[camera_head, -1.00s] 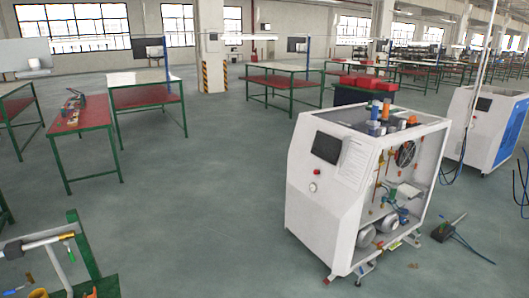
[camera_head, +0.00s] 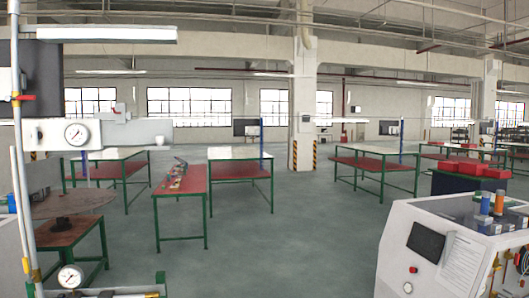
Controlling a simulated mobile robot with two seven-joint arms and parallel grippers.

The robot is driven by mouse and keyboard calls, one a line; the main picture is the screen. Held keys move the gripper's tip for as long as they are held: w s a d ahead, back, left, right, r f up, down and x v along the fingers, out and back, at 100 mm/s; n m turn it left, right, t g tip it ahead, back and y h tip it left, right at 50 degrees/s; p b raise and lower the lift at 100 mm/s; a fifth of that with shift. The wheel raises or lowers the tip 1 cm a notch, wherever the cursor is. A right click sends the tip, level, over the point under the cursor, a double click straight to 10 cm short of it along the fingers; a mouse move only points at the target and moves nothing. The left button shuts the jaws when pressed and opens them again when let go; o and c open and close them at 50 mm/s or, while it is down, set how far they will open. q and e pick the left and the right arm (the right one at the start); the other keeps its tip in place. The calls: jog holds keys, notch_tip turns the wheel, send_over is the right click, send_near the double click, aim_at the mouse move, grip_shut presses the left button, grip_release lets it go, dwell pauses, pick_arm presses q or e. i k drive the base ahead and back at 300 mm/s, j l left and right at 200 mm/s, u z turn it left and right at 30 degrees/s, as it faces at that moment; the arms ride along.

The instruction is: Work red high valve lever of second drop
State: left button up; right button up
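A thin pale vertical pipe (camera_head: 19,160) stands at the far left, close to me. A small red part (camera_head: 25,97), which looks like a valve lever, sits high on this pipe. A small yellow part (camera_head: 36,275) sits low on it. I cannot tell which drop this pipe is. A round gauge (camera_head: 76,134) is on a grey-white panel beside the pipe, and a second gauge (camera_head: 70,276) is lower down. Neither of my grippers is in view.
A white machine cabinet (camera_head: 400,245) with a dark screen stands at the lower right. A red-topped bench (camera_head: 180,205) with green legs stands left of centre. A striped column (camera_head: 303,150) is behind. The grey floor between bench and cabinet is clear.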

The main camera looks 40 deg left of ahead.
aim_at(9, 98)
jog(key=u, duration=0.9)
jog(key=j+u, duration=0.2)
jog(key=u, duration=0.2)
jog(key=j+u, duration=0.15)
jog(key=u, duration=0.3)
jog(key=i+j+u, duration=0.15)
jog(key=u, duration=0.25)
jog(key=i+j, duration=0.3)
jog(key=j, duration=0.2)
jog(key=i+j, duration=0.3)
jog(key=j, duration=0.15)
